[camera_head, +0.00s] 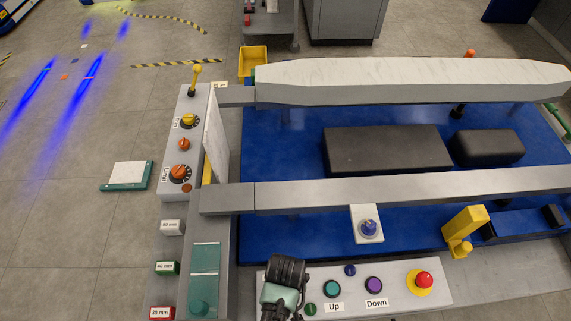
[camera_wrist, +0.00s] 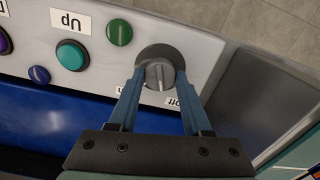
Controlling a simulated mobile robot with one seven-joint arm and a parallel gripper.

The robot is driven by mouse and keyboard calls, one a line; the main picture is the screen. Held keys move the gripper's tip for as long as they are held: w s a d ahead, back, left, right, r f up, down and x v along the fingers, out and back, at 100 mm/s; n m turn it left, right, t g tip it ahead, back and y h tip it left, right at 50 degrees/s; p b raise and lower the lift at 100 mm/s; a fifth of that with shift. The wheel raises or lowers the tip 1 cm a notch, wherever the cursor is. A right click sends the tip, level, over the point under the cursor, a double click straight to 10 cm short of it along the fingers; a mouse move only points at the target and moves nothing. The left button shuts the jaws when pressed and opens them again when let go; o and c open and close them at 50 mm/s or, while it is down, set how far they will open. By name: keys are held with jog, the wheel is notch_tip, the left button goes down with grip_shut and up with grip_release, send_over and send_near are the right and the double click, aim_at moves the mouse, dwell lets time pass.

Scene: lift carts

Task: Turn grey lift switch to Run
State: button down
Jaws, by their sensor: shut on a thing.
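The grey lift switch (camera_wrist: 160,73) is a round knob on the light control panel (camera_wrist: 215,28). In the wrist view its pale pointer line runs towards the gripper's palm, between two partly covered labels. The label on the right appears to read Off, upside down; the other is mostly hidden by a finger. My gripper (camera_wrist: 159,78) is shut on the knob, with one blue finger on each side. In the head view my gripper (camera_head: 283,285) stands over the left end of the panel (camera_head: 435,297) and hides the switch.
Beside the switch are a green button (camera_wrist: 119,32), a teal Up button (camera_head: 332,288), a purple Down button (camera_head: 374,285) and a red mushroom button (camera_head: 423,279). A grey beam (camera_head: 400,188) crosses behind the panel. Another knob panel (camera_head: 181,145) stands at the left.

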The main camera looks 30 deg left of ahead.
jog(key=m+p, duration=0.2)
jog(key=m, duration=0.3)
jog(key=shift+r, duration=0.15)
jog(key=m+p, duration=0.1)
jog(key=m, duration=0.4)
jog(key=shift+p, duration=0.3)
jog(key=shift+c, duration=1.7)
grip_release()
notch_tip(320, 180, up, 13)
